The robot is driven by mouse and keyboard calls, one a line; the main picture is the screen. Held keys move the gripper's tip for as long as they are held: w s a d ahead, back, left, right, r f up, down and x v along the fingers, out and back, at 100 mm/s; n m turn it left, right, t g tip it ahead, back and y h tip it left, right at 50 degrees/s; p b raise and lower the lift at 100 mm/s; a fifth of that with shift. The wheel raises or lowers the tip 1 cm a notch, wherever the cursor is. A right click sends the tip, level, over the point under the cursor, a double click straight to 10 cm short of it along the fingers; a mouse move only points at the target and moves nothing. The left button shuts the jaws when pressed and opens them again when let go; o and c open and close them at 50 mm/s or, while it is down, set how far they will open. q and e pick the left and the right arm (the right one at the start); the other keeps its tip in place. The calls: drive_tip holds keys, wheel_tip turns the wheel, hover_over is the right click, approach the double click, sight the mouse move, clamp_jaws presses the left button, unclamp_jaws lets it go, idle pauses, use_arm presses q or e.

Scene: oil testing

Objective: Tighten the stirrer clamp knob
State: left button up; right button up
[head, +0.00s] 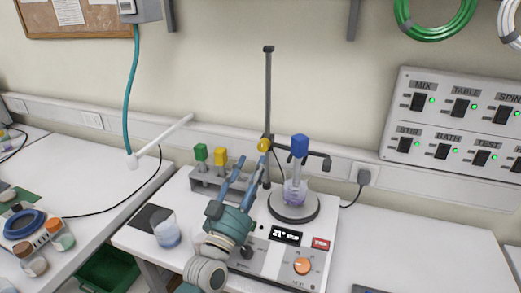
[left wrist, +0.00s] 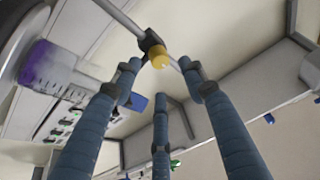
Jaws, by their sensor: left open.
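The yellow clamp knob (head: 264,145) sits on a dark clamp on the upright stand rod (head: 268,85). In the left wrist view the knob (left wrist: 159,57) shows near the top centre, just beyond the fingertips. My left gripper (head: 251,157) is open with its blue fingers pointing up toward the knob. In the left wrist view my left gripper (left wrist: 159,72) has its fingers spread, with the knob in line with the gap between them. Whether any finger touches the knob I cannot tell. My right gripper is not in view.
A blue-topped stirrer (head: 299,146) hangs into a beaker (head: 295,191) on the round plate, right of the knob. A rack with green and yellow-capped vials (head: 220,157) stands left. Another beaker (head: 165,229) stands at the front left. A switch panel (head: 455,120) is on the wall.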

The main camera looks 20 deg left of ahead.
sight(262, 149)
use_arm(q)
drive_tip(key=p+x, duration=0.1)
drive_tip(key=x, duration=0.3)
drive_tip(key=shift+w+r, duration=0.15)
drive_tip(key=shift+w, duration=0.4)
drive_tip(key=shift+w+r, duration=0.1)
drive_tip(key=shift+w, duration=0.15)
clamp_jaws()
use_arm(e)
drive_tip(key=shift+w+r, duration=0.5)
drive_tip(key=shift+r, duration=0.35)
